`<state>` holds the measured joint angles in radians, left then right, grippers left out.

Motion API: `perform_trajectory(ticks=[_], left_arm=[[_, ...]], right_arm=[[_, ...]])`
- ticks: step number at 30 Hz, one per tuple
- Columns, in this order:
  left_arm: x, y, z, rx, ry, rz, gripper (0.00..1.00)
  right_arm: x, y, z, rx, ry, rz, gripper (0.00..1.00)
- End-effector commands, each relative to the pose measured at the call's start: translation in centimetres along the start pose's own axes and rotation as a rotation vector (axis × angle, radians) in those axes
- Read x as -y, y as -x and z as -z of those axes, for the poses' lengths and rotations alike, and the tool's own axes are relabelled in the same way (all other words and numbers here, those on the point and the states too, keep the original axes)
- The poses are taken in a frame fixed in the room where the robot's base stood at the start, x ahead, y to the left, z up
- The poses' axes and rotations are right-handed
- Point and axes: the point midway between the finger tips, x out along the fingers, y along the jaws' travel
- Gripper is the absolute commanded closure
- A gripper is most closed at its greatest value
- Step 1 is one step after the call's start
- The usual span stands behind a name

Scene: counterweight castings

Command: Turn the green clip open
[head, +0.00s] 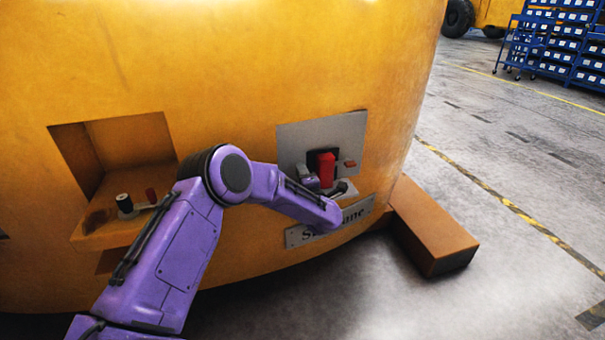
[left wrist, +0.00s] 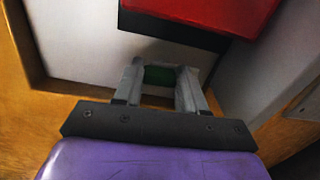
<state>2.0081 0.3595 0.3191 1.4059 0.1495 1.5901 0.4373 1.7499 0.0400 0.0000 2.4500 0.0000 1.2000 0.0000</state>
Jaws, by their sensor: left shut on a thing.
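The green clip (left wrist: 160,75) shows in the left wrist view as a dark green patch between the two grey fingers of my left gripper (left wrist: 162,82). The fingers are shut on it, and they hide its sides. In the head view my purple left arm reaches to the grey panel (head: 293,140) on the yellow casting (head: 250,60). The clip cannot be made out there. A red block (head: 326,167) on a black base stands out from the panel, close to the gripper; it also shows at the top of the left wrist view (left wrist: 205,14). My right gripper is not in view.
A small red part (head: 350,164) sits right of the red block. A lettered plate (head: 355,212) lies below the panel. A recess (head: 130,143) with a ledge and small knobs is at left. An orange-brown block (head: 430,225) juts out at lower right.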

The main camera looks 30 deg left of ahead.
Motion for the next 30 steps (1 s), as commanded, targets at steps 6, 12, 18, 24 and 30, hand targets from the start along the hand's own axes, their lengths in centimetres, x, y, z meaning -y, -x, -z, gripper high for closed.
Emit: perform_trajectory(ticks=[6, 12, 18, 24, 30], left_arm=[[0.07, -0.06, 0.17, -0.005, -0.052, 0.001, 0.90], [0.12, -0.07, 0.19, -0.005, -0.065, 0.001, 0.90], [0.13, -0.07, 0.20, -0.005, -0.065, 0.001, 0.90], [0.12, -0.06, 0.15, -0.004, -0.064, 0.001, 0.34], [0.08, 0.01, -0.05, 0.000, -0.063, 0.000, 0.34]], right_arm=[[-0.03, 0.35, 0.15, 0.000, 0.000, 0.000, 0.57], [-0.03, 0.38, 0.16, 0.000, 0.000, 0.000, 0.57], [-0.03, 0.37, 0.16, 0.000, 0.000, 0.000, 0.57], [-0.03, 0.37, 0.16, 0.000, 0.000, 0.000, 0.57], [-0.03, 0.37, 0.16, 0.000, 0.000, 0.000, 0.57]])
